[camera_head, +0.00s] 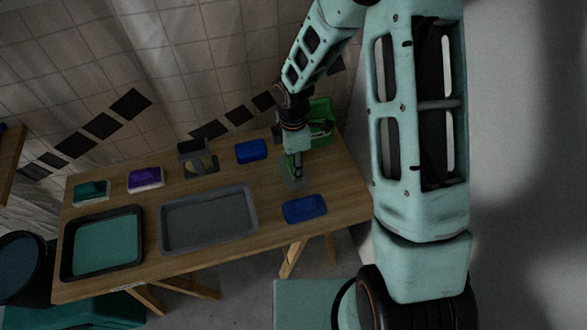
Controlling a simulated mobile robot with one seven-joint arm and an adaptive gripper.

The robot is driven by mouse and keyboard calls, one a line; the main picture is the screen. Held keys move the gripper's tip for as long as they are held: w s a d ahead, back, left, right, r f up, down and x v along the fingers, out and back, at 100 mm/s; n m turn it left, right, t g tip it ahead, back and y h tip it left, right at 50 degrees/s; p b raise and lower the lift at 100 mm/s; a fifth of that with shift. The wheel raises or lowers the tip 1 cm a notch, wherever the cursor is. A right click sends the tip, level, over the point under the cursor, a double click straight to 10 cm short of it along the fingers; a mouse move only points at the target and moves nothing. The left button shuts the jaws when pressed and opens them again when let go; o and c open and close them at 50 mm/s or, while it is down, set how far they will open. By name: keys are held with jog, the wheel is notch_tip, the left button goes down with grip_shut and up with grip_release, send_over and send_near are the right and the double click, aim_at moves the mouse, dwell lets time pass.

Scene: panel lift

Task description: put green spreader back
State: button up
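My gripper (294,171) points down over the right part of the wooden table, and it is small and dark in this view. A thin green piece (299,163) shows at the gripper and may be the green spreader; I cannot tell whether the fingers hold it. A flat grey piece (288,184) lies under or just below the fingertips. A green crate (321,112) stands at the back right of the table, just behind my wrist, which hides part of it. Some dark and pale shapes show inside it.
The wooden table (268,225) also bears a teal-filled tray (103,243), a grey tray (208,218), blue pieces (305,209) (251,151), a purple-topped block (145,178), a teal-topped block (91,191) and a grey stand (197,150). A dark bucket (22,266) stands left. A wall borders the back.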

jog(key=shift+w+f, duration=0.15)
jog(key=shift+f, duration=1.5)
jog(key=shift+f+b, duration=0.2)
jog(key=shift+b, duration=0.1)
jog(key=o, duration=1.2)
jog(key=shift+r, duration=0.1)
notch_tip(320, 180, up, 12)
jog(key=shift+r+p, duration=0.1)
jog(key=shift+p, duration=0.65)
